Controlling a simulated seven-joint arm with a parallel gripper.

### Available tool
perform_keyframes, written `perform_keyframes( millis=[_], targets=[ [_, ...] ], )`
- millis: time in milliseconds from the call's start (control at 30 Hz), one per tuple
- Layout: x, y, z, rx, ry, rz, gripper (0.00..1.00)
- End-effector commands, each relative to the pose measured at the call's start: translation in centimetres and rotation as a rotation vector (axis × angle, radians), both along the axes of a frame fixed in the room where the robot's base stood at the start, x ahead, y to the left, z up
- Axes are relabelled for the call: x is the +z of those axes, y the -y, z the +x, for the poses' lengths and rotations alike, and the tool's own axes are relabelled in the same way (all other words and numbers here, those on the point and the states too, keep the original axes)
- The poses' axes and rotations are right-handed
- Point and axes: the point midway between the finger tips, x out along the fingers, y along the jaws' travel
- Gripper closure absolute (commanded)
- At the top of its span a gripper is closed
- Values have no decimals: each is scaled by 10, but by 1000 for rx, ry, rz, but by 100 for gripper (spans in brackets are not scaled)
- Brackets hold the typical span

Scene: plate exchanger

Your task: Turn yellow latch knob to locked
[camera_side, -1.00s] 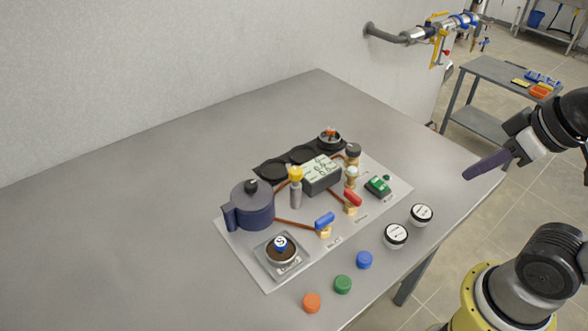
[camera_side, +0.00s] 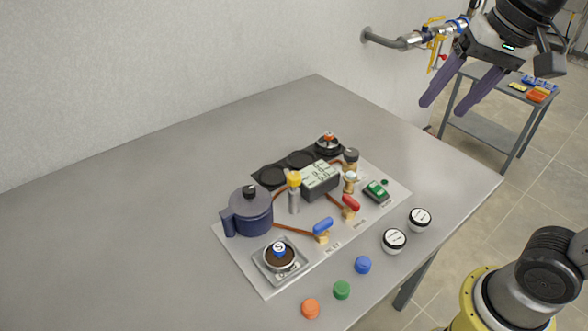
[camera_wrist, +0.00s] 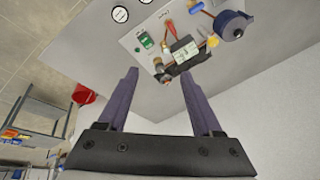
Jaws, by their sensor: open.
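The yellow knob (camera_side: 294,178) sits on top of a short grey post on the white panel (camera_side: 262,277), between the dark blue pot and the grey display box. In the wrist view the yellow knob (camera_wrist: 213,42) shows small, between the display box and the pot. Whether it is locked cannot be read. My gripper (camera_side: 443,108) is open and empty, high above the table's right edge and well apart from the knob. Its two purple fingers also show in the wrist view (camera_wrist: 160,88).
A dark blue pot (camera_side: 250,213), a grey display box (camera_side: 320,182), a blue-handled valve (camera_side: 323,226) and a red-handled valve (camera_side: 350,203) crowd around the knob. Coloured caps and white-topped discs (camera_side: 394,240) lie in front. The table's left side (camera_side: 110,230) is clear.

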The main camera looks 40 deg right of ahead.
Motion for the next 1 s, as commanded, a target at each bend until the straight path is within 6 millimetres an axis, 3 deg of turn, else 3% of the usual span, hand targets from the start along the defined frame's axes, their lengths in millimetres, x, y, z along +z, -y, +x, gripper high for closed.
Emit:
perform_keyframes(
  millis=[100, 267, 367, 533, 700, 1000],
  targets=[
    [15, -16, 42, -81, -64, 38, 33],
    [19, -43, 95, -166, -145, 64, 33],
    [12, -64, 127, -197, -195, 66, 33],
    [-16, -102, 173, -190, -270, 45, 33],
    [-51, -130, 197, -147, -326, 16, 33],
    [-82, -142, 197, -123, -366, -6, 33]
  ],
)
